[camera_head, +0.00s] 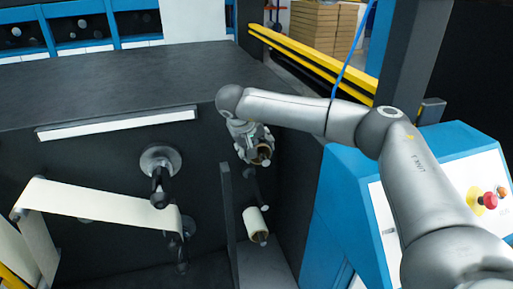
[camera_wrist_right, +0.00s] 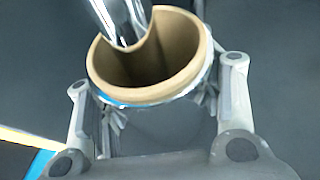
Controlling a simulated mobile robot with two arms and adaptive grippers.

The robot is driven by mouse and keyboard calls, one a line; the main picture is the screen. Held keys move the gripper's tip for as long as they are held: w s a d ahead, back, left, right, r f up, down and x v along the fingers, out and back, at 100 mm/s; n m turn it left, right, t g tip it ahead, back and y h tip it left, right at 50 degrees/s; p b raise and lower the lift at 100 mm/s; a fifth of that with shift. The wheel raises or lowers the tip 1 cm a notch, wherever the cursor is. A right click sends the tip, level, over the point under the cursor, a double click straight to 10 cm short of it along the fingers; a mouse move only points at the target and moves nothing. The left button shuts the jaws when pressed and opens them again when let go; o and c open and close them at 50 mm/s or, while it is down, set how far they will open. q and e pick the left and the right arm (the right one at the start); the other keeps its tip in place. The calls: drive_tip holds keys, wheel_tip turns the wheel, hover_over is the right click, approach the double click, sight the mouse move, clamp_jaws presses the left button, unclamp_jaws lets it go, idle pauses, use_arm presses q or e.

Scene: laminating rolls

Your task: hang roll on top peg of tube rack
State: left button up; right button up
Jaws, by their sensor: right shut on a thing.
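My right gripper (camera_head: 252,146) is shut on a roll with a brown core (camera_head: 263,149), high in front of the dark machine face. In the right wrist view the roll (camera_wrist_right: 182,48) sits between the fingers of the gripper (camera_wrist_right: 155,110), its open end facing the camera. A shiny metal peg (camera_wrist_right: 122,18) overlaps the upper left of the core's opening. I cannot tell how far it reaches inside. In the head view a dark peg end shows at the core's mouth. Below, a white roll (camera_head: 255,221) hangs on a lower peg. My left gripper is not in view.
A dark upright panel (camera_head: 229,215) stands left of the white roll. Further left are a round-flanged spindle (camera_head: 160,160) and a cream web (camera_head: 100,206). A blue control box (camera_head: 345,190) with a red button (camera_head: 475,203) stands at the right.

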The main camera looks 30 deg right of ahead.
drive_tip(key=o, duration=1.2)
drive_tip(key=v, duration=1.2)
